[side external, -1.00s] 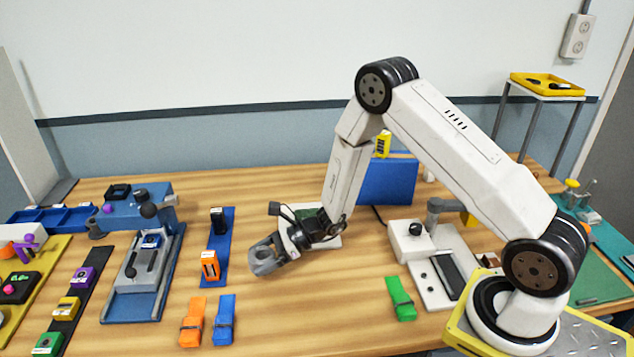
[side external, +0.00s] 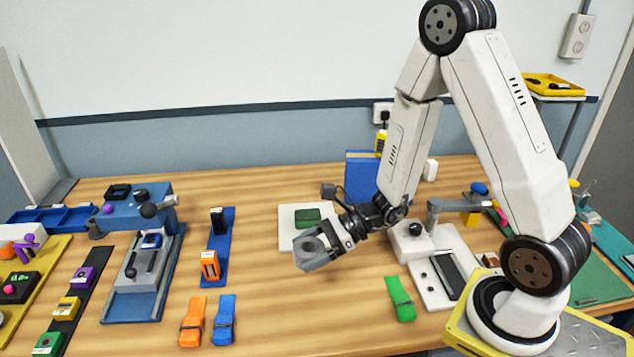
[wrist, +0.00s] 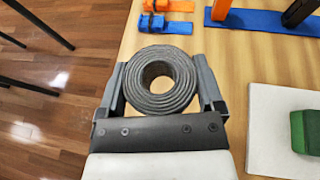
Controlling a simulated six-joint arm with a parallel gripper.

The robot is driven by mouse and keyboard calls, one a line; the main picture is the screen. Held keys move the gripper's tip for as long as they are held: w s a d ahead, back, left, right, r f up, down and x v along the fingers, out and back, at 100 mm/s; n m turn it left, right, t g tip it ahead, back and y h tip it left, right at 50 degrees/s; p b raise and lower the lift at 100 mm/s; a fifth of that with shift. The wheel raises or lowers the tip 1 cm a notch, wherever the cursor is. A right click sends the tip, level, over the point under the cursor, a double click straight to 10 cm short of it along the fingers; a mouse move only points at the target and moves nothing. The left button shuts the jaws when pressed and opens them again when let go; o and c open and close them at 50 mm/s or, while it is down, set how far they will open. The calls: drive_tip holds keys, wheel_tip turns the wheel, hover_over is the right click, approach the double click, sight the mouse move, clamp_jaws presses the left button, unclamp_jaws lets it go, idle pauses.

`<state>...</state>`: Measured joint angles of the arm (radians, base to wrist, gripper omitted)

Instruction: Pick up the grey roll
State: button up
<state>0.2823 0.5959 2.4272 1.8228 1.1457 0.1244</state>
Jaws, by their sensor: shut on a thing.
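The grey roll (wrist: 160,82) is a coiled strap with a round hole in its middle. In the wrist view it sits between the two fingers of my gripper (wrist: 160,85), which are shut on its left and right sides. In the side view my gripper (side external: 318,246) is raised above the wooden table, in front of the white board, with the grey roll (side external: 312,246) at its tip. The roll's far side is hidden.
A white board (side external: 287,236) with a green block (side external: 307,217) lies behind my gripper.

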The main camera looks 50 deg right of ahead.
drive_tip(key=shift+s+r, duration=0.25)
drive_tip(key=shift+s, duration=0.35)
drive_tip(key=shift+d, duration=0.15)
